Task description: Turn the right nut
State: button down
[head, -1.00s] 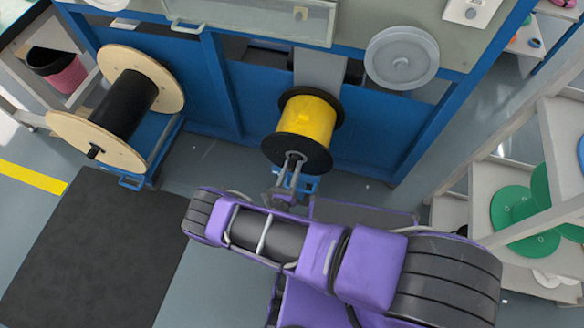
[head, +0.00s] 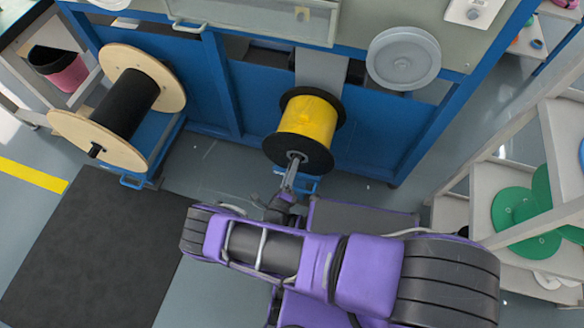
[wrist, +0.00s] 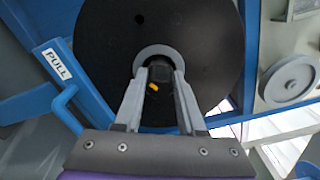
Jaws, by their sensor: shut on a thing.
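A spool of yellow cable (head: 310,117) with black flanges sits low at the front of the blue machine in the head view. The wrist view looks straight at its black flange (wrist: 205,50). A grey ring (wrist: 150,51) and a dark nut (wrist: 160,66) are at the flange's centre, with a small yellow mark below the nut. My gripper (wrist: 161,76) has its two grey fingers on either side of the nut, shut on it. In the head view my gripper (head: 295,158) reaches the flange's centre, and the fingers largely overlap, hiding the nut.
A wooden spool of black cable (head: 120,105) stands to the left on a blue stand. A blue handle (wrist: 66,104) beside a PULL label is left of the flange. A grey wheel (head: 403,59) is on the machine above right. Shelves with green spools (head: 520,215) stand at the right.

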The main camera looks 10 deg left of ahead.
jog(key=shift+n, duration=0.4)
jog(key=c, duration=0.5)
grip_release()
jog(key=s+a, duration=0.1)
jog(key=s, duration=1.6)
jog(key=shift+s+a, duration=0.2)
jog(key=shift+s, duration=0.05)
